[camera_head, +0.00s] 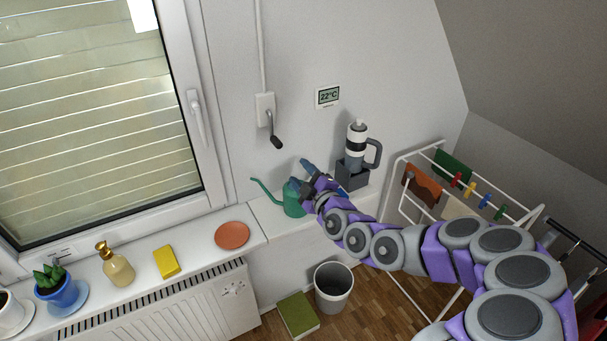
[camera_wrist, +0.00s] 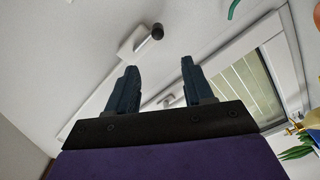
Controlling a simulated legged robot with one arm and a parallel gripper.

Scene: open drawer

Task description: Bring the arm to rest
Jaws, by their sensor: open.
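My arm reaches in from the lower right of the head view, in purple and grey links. My gripper (camera_head: 307,174) is at its far end, in front of the white wall, by the green watering can (camera_head: 292,203). It overlaps part of the can in the picture; I cannot tell if they touch. In the wrist view my gripper (camera_wrist: 158,82) has its two dark fingers wide apart with nothing between them. Beyond the fingers are the wall and the crank handle (camera_wrist: 155,33). The handle also hangs from its white box in the head view (camera_head: 275,141).
A bottle with a handle (camera_head: 358,146) stands in a dark grey box (camera_head: 352,177) right of my gripper. A drying rack (camera_head: 400,185) with pegs stands beside my arm. An orange saucer (camera_head: 232,235), yellow sponge (camera_head: 166,262) and soap dispenser (camera_head: 116,268) are on the sill. A bin (camera_head: 333,285) stands below.

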